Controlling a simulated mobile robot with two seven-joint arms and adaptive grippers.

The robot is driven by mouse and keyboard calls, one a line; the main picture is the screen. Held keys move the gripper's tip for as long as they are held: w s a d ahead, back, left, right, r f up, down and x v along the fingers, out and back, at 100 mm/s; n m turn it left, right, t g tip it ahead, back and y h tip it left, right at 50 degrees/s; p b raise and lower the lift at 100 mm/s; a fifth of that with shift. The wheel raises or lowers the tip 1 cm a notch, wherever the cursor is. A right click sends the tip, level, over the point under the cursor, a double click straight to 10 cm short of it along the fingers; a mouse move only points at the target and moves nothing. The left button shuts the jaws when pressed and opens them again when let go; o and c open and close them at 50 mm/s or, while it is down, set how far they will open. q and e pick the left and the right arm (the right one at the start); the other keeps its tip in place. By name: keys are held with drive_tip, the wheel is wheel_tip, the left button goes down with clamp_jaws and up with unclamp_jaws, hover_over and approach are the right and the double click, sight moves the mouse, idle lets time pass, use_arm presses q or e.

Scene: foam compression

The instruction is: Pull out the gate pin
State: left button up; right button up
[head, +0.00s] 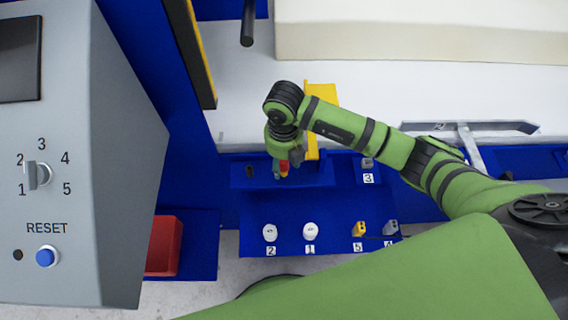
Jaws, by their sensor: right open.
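My right gripper (281,172) points down over the blue ledge (245,179), left of the yellow gate (322,98). Its jaws are open. A small red piece (284,167), which may be the gate pin's handle, shows at the fingertips. The gripper and wrist hide most of it, so I cannot tell whether the fingers touch it or are around it. A dark slot or hole (249,171) shows on the ledge to the left. My left gripper is not in view.
A grey control box (95,110) with a dial and a blue RESET button (45,257) fills the left. A red bin (164,246) stands beside it. Below the ledge, a blue shelf (285,215) holds numbered white and yellow pieces. A pale foam block (420,30) lies at the back.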

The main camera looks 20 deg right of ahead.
clamp_jaws()
drive_tip(key=shift+r, duration=0.15)
drive_tip(key=shift+r+p, duration=2.35)
drive_tip(key=shift+r, duration=0.55)
